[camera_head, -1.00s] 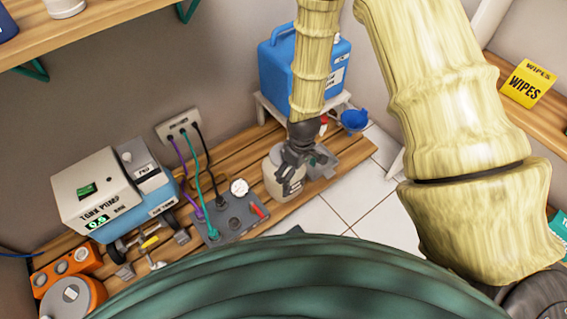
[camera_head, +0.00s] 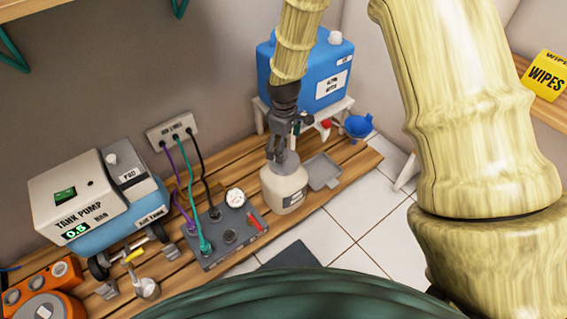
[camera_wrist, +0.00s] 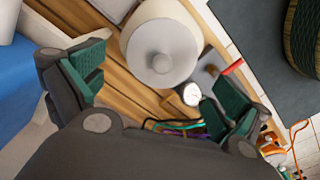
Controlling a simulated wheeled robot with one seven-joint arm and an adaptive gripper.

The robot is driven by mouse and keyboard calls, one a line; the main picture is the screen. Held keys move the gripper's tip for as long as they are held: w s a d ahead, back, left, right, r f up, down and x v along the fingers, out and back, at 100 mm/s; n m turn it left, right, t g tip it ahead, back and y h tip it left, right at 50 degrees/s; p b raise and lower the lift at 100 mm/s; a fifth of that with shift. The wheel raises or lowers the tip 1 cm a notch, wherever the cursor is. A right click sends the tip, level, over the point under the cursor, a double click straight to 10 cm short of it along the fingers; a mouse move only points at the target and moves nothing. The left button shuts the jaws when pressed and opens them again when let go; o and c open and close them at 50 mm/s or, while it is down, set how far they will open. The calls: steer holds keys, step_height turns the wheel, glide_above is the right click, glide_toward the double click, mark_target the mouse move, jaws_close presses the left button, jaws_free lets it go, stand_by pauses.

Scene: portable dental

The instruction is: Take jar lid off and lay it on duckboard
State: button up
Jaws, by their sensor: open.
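The cream jar (camera_head: 283,190) stands upright on the slatted wooden duckboard (camera_head: 343,184), with its grey lid (camera_head: 287,161) on top. My gripper (camera_head: 281,150) points down just above the lid in the head view; whether it touches the lid cannot be told there. In the wrist view the pale round lid (camera_wrist: 160,42), with a small central knob (camera_wrist: 162,63), lies beyond and roughly between the fingers of my gripper (camera_wrist: 154,82). The fingers are spread with nothing between them.
A grey tray (camera_head: 323,171) lies right beside the jar. A grey panel (camera_head: 228,236) with a gauge, hoses and red lever is at its left. A blue tank (camera_head: 318,79) on a white stand and a blue funnel (camera_head: 358,126) are behind. Bare slats show at the right end.

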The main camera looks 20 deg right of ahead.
mark_target(284, 154)
steer(key=shift+s+f+b, duration=0.15)
steer(key=shift+f+b, duration=1.9)
steer(key=shift+f, duration=1)
steer(key=c, duration=0.6)
